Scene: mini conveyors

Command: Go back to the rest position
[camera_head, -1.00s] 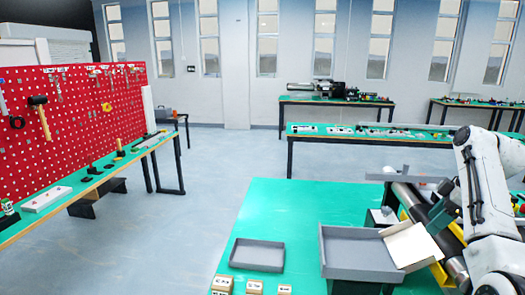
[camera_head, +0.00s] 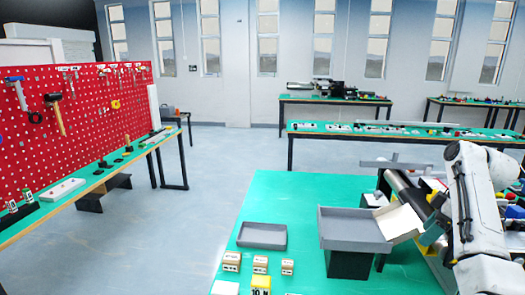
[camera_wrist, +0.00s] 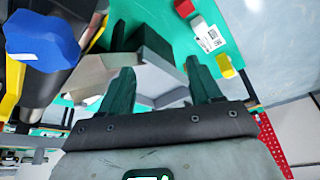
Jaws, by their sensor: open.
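My gripper (camera_wrist: 160,78) shows in the wrist view with its two dark green fingers spread apart. Nothing is held between them. Beyond the fingers is a grey tray (camera_wrist: 156,45) with a pale sloping surface, seen from close by. In the head view my white arm is bent at the right, beside the conveyor. My fingers cannot be made out there.
A raised grey tray (camera_head: 350,237) with a pale chute stands left of my arm, on the green table (camera_head: 290,195). A low grey tray (camera_head: 262,236) and several small labelled boxes sit nearby. A conveyor roller (camera_head: 404,187) lies close to my arm. Open floor is at left.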

